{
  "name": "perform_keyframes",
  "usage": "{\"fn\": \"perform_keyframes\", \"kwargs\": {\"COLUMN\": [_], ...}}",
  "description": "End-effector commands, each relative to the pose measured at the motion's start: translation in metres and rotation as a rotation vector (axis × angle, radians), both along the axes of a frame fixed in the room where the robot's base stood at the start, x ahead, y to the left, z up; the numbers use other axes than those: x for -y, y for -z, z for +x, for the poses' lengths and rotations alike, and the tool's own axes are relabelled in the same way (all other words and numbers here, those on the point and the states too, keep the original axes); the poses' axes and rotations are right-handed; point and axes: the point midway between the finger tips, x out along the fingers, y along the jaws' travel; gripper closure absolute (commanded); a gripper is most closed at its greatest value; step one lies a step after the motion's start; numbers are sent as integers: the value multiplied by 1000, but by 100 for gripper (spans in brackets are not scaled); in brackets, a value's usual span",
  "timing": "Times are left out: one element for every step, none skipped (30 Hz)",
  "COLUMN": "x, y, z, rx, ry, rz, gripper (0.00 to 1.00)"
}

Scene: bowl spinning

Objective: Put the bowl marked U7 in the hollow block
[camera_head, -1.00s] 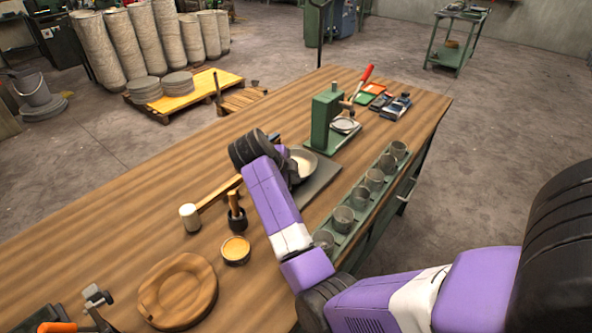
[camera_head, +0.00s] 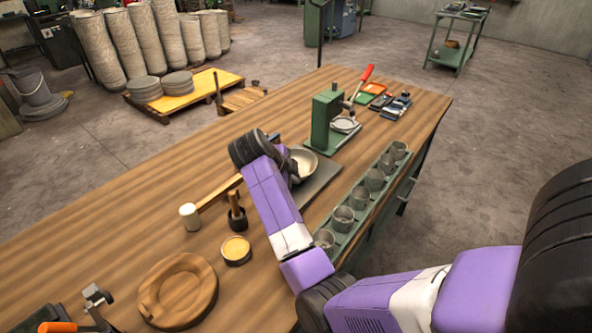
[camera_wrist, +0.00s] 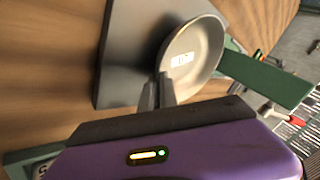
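The pale grey bowl (camera_wrist: 201,50) has a white label inside; its small marking looks like U7. In the head view the bowl (camera_head: 305,163) is partly hidden behind my purple arm. My gripper (camera_wrist: 158,88) has its two fingers close together at the bowl's near rim, one inside and one outside, and looks shut on the rim. The bowl is over a dark grey slab (camera_wrist: 125,50); whether it touches the slab I cannot tell. The hollow block (camera_head: 207,296), a round wooden piece with a shallow hollow, lies at the table's front left.
A mallet (camera_head: 190,216), a small pot with a wooden tool (camera_head: 237,218) and a dish of tan stuff (camera_head: 236,250) stand between bowl and block. A green press (camera_head: 325,122) stands behind the bowl. Several cups (camera_head: 343,219) line the right edge.

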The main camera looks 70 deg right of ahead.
Motion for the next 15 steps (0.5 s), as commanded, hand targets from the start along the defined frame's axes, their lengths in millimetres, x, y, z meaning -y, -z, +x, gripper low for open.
{"fn": "perform_keyframes", "kwargs": {"x": [-1,-1,-1,-1,-1,-1,-1,-1,-1,-1,-1,0,0,0,0], "y": [3,3,3,3,3,2,2,0,-2,-4,-7,-12,-16,-20,-27], "z": [0,0,0,0,0,0,0,0,0,0,1,1,1,1,1], "rx": [-4,-4,-4,-4,-4,-4,-4,-4,-3,-2,-1,0,1,2,3], "ry": [-2,-2,-2,-2,-2,-2,-2,-2,-2,-2,-1,-1,0,-1,-1], "rz": [6,6,6,6,6,6,6,6,5,4,3,3,3,2,1], "gripper": [100,100,100,100,100,100,100,100,100,100,100,100,100,100,100]}}
